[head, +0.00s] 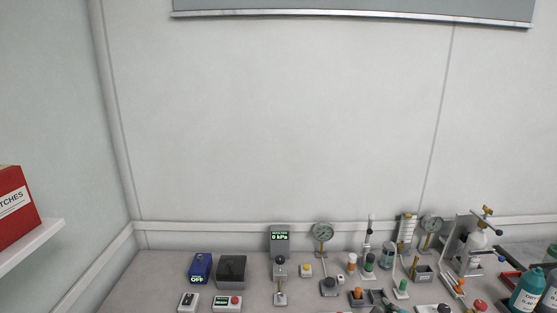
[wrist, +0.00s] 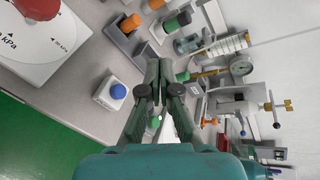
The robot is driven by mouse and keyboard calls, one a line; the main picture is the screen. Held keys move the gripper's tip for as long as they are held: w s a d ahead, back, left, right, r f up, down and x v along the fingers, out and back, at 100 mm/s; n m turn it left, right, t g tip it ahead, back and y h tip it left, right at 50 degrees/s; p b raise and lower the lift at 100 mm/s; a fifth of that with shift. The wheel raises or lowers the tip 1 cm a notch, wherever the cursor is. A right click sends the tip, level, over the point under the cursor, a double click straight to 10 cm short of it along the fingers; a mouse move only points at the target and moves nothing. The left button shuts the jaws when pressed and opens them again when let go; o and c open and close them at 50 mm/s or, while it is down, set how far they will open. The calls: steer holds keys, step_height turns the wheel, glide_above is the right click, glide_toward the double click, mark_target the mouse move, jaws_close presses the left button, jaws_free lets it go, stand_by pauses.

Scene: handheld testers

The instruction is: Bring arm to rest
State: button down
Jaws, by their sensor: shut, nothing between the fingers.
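My gripper (wrist: 158,68) shows in the wrist view, with its dark green fingers shut and nothing between them. It is over the grey bench (wrist: 97,115), which is crowded with testers. A small white box with a blue button (wrist: 117,92) is just left of the fingers. Orange and green capped pieces (wrist: 132,23) lie beyond the fingertips. My gripper and arm do not show in the head view.
In the head view the bench (head: 155,268) holds a blue tester (head: 200,267), a dark box (head: 231,271), a kPa display (head: 279,241) and gauges (head: 323,232). Teal bottles (head: 527,291) stand at right. A shelf (head: 32,245) with a red box (head: 14,205) is at left.

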steer(key=s+a+f+n, duration=0.3)
steer(key=s+f+n, duration=0.1)
steer(key=s, duration=0.6)
steer(key=s+a+f+n+h, duration=0.1)
steer(key=s+a+f+n, duration=0.25)
steer(key=s, duration=0.65)
steer(key=s+a+f+n, duration=0.2)
steer(key=s+f+n, duration=0.2)
steer(key=s, duration=0.6)
steer(key=s+a+r+n, duration=0.1)
steer(key=s+r+n, duration=0.3)
steer(key=s, duration=0.4)
steer(key=s+a+r+n, duration=0.1)
steer(key=s+r+n, duration=0.3)
steer(key=s, duration=0.4)
steer(key=s+a+r+n+t+y, duration=0.1)
steer(key=s+r+n, duration=0.3)
steer(key=s, duration=0.4)
steer(key=shift+s+a+n, duration=0.15)
steer(key=shift+s+n, duration=0.05)
steer(key=shift+n, duration=0.25)
